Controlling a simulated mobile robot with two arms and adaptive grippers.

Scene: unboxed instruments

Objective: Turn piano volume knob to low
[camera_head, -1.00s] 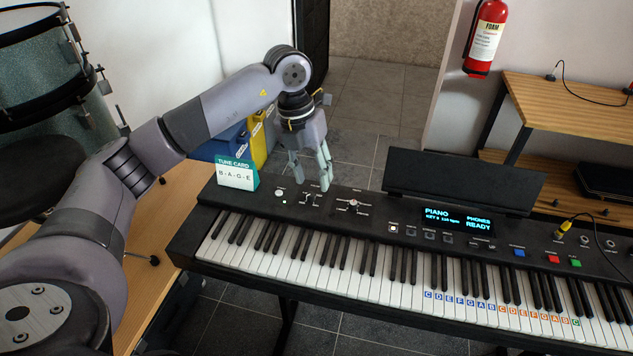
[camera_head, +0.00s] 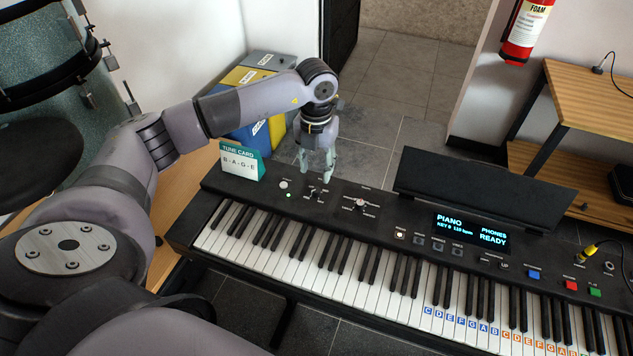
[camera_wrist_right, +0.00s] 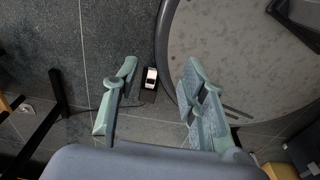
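The black keyboard piano (camera_head: 185,228) stands across the head view, its lit display (camera_head: 470,230) reading PIANO and READY. On the left of its control panel are a pale round button (camera_head: 283,185), a small control (camera_head: 317,192) with light markings and a pale knob (camera_head: 360,204). The labels are too small to read, so I cannot tell which is the volume knob. My left gripper (camera_head: 317,172) points down at the panel's back edge, just behind the small control. Its fingers are apart and hold nothing. My right gripper (camera_wrist_right: 161,66) is open and empty in the right wrist view.
A tune card (camera_head: 242,165) reading B-A-G-E stands at the piano's left end. A black music rest (camera_head: 470,190) rises behind the display. Coloured boxes (camera_head: 240,78) stand behind my left arm. A wooden shelf (camera_head: 590,95) and fire extinguisher (camera_head: 524,28) are at the right.

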